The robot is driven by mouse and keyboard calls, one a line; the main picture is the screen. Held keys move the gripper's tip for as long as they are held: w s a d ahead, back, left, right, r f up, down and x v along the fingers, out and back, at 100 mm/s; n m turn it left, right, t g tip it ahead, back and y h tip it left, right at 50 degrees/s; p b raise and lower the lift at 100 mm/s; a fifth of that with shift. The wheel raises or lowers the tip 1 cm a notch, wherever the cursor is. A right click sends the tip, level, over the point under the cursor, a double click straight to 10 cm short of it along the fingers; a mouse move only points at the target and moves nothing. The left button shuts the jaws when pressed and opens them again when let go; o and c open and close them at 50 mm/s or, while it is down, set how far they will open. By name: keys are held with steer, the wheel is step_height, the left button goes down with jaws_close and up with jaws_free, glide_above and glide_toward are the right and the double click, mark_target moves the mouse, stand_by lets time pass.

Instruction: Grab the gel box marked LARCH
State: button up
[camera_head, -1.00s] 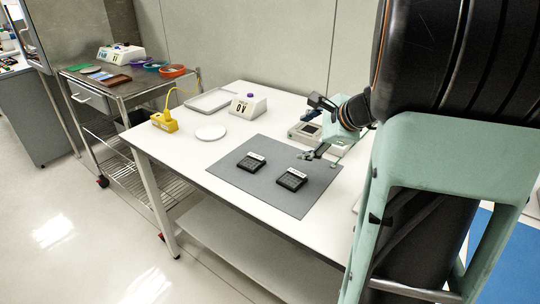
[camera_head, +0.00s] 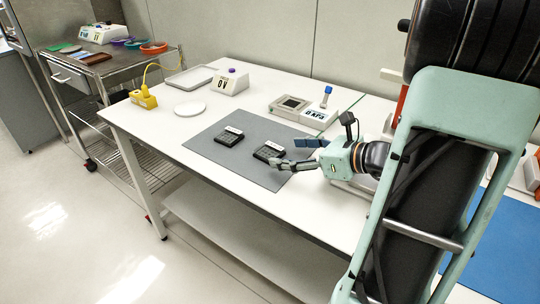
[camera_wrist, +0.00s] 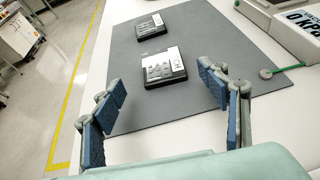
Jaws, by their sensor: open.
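Two black gel boxes with white label strips lie flat on the grey mat (camera_head: 215,160). In the head view one is the left gel box (camera_head: 229,138) and the other is the right gel box (camera_head: 267,154). In the wrist view the nearer box (camera_wrist: 165,71) lies ahead between my fingers, and the farther box (camera_wrist: 150,27) lies beyond it. The labels are too small or turned to read, so I cannot tell which is LARCH. My gripper (camera_head: 291,153) is open and empty, with blue finger pads, close to the right box. It also shows in the wrist view (camera_wrist: 163,84).
A grey device with a screen (camera_head: 291,104) stands behind the mat. A white round disc (camera_head: 190,109), a yellow device (camera_head: 143,98), a white block with a purple knob (camera_head: 230,82) and a tray (camera_head: 191,77) stand at the back left. The mat's front left is clear.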

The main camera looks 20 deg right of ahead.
mark_target(271, 150)
steer(key=b+x, duration=0.2)
steer(key=x, duration=0.3)
steer(key=shift+w+f, duration=0.2)
steer(key=shift+w, duration=0.05)
steer(key=shift+w+a, duration=0.15)
steer(key=shift+w, duration=0.15)
steer(key=c, duration=1.2)
steer(key=shift+r, duration=0.1)
steer(key=shift+c, duration=0.2)
